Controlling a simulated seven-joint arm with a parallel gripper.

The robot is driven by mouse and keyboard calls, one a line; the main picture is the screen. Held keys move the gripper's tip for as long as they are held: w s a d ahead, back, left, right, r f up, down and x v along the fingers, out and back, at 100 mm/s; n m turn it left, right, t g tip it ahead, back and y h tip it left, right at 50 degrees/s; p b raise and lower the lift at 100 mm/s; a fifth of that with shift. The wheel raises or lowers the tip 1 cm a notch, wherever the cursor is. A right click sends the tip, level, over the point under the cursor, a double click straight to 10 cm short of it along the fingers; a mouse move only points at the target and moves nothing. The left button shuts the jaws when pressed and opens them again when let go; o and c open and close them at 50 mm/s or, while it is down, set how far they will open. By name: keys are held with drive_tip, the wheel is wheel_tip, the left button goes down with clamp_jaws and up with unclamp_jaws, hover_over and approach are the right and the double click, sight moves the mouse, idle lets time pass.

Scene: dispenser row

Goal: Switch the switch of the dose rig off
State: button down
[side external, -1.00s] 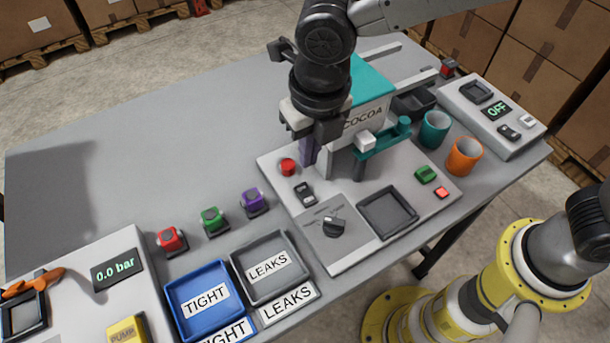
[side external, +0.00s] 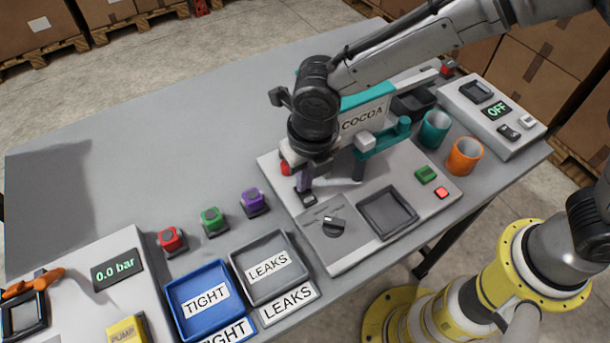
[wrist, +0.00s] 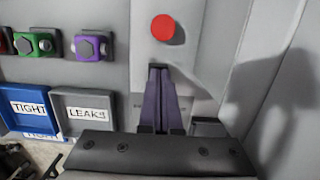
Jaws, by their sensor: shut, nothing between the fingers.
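The dose rig is the grey panel (side external: 345,252) with the white COCOA dispenser (side external: 366,118) at its back. Its black rocker switch (side external: 307,200) sits near the panel's left edge, in front of a red button (side external: 286,168). My gripper (side external: 304,186) is shut and empty, its purple fingers pointing down at the switch and covering part of it. I cannot tell whether they touch it. In the wrist view the shut fingers (wrist: 158,70) lie just below the red button (wrist: 163,27), and the switch is hidden. A red light (side external: 441,193) glows on the panel.
A dial knob (side external: 334,227) and a dark square tray (side external: 387,212) lie in front of the switch. The teal spout (side external: 385,139) stands close to my gripper's right. Teal and orange cups (side external: 464,156) stand right.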

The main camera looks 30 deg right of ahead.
sight(309, 199)
drive_tip(key=shift+w+f, duration=0.1)
drive_tip(key=shift+f, duration=0.15)
drive_tip(key=shift+s+r, duration=0.15)
drive_tip(key=shift+s, duration=0.7)
wheel_tip(309, 199, up, 14)
drive_tip(key=s, duration=0.2)
drive_tip(key=shift+w, duration=0.1)
idle(0.4)
drive_tip(key=shift+w+a, duration=0.15)
drive_tip(key=shift+w, duration=0.5)
